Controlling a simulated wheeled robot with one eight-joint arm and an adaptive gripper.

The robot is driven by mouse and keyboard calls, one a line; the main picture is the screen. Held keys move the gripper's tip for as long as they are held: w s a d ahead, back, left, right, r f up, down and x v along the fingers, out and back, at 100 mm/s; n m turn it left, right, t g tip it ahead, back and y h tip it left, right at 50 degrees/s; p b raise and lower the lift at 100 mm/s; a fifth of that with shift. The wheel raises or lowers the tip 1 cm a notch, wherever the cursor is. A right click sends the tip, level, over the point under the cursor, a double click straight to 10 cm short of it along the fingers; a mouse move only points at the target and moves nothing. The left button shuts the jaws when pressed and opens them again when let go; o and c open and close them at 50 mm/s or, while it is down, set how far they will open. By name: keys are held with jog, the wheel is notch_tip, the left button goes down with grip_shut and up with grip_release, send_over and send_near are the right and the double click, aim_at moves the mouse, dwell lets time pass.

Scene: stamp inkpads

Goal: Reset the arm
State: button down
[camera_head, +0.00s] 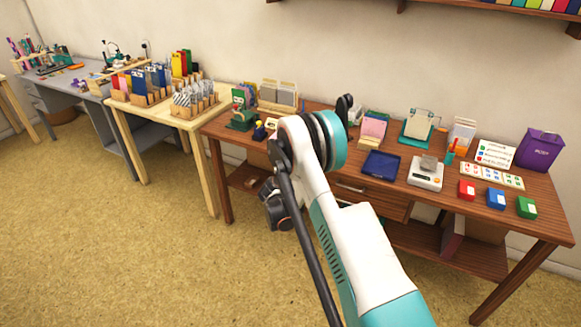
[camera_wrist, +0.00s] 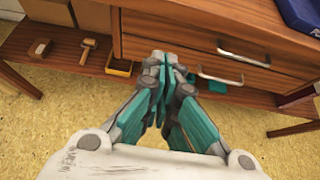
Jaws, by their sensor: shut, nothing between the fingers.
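My arm (camera_head: 350,235) rises from the bottom of the head view and bends at its elbow in front of the brown wooden desk. My gripper (camera_wrist: 166,68) shows in the wrist view with its teal fingers pressed together and nothing between them. It points toward the desk's drawer fronts (camera_wrist: 190,42) and is apart from any object that I can make out. In the head view the fingers are hidden behind my arm.
The brown desk (camera_head: 398,190) holds a blue tray (camera_head: 381,165), a scale (camera_head: 425,175), red (camera_head: 466,190), blue (camera_head: 495,198) and green (camera_head: 527,207) boxes and a purple box (camera_head: 539,149). Its low shelf (camera_wrist: 60,68) holds small items. The floor (camera_head: 130,255) in front is clear.

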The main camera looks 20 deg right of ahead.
jog(key=s+a+r+m+y, duration=0.1)
jog(key=s+a+r+m, duration=0.15)
jog(key=r, duration=0.55)
jog(key=s+a+r+m+y, duration=0.15)
jog(key=r+m, duration=0.25)
jog(key=r, duration=0.5)
jog(key=s+a+r+m+y, duration=0.1)
jog(key=s+a+r+m, duration=0.15)
jog(key=s+r, duration=0.35)
jog(key=s+a+r+m+y, duration=0.1)
jog(key=s+a+r+m, duration=0.1)
jog(key=s+r+m, duration=0.3)
jog(key=s+a+r+m+y, duration=0.1)
jog(key=s+a+m, duration=0.2)
jog(key=s, duration=0.7)
jog(key=s+a+r+m+y, duration=0.1)
jog(key=s+m, duration=0.4)
jog(key=s, duration=0.5)
jog(key=s+a+r+m+y, duration=0.2)
jog(key=s+a+m, duration=0.2)
jog(key=s, duration=0.6)
jog(key=shift+s+a+g+y, duration=0.2)
jog(key=shift+a+g+y, duration=0.15)
jog(key=shift+a, duration=0.7)
